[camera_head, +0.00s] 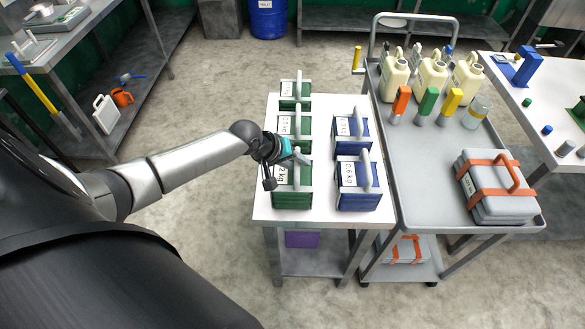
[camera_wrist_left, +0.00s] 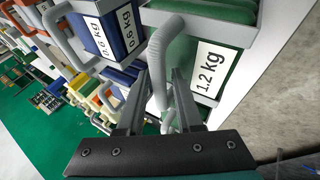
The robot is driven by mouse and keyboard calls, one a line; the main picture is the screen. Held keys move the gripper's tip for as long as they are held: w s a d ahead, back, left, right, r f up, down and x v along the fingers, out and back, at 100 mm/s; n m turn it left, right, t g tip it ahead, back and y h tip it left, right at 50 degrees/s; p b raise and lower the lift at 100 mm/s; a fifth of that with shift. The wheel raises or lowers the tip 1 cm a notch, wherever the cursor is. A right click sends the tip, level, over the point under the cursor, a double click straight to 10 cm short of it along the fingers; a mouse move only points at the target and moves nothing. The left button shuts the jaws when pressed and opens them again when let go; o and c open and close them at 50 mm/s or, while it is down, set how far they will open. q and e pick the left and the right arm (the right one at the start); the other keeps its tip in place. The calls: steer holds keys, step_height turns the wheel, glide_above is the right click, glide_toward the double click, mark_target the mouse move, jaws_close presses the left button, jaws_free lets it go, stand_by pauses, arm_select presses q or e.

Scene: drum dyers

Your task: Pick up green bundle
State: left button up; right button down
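Three green bundles with pale handles and white labels stand in a column on the white table: a back one (camera_head: 288,104), a middle one (camera_head: 301,131) and a front one (camera_head: 292,199). In the left wrist view a green bundle (camera_wrist_left: 222,28) labelled 1.2 kg is close, its grey curved handle (camera_wrist_left: 158,62) rising between my fingers. My left gripper (camera_head: 296,160) is over the front green bundle and hides part of its label and handle. In the wrist view its fingers (camera_wrist_left: 155,100) are apart on either side of the handle; contact is unclear. My right gripper is not in view.
Two blue bundles (camera_head: 357,200) stand just right of the green ones on the white table (camera_head: 325,216). A grey cart (camera_head: 425,185) with jugs, coloured-handled tools and a strapped grey case (camera_head: 497,205) adjoins on the right. Open floor (camera_head: 215,95) lies left of the table.

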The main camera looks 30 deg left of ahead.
arm_select(q)
jaws_close()
stand_by(1.3)
steer(key=shift+w+r, duration=0.2)
steer(key=shift+r, duration=0.05)
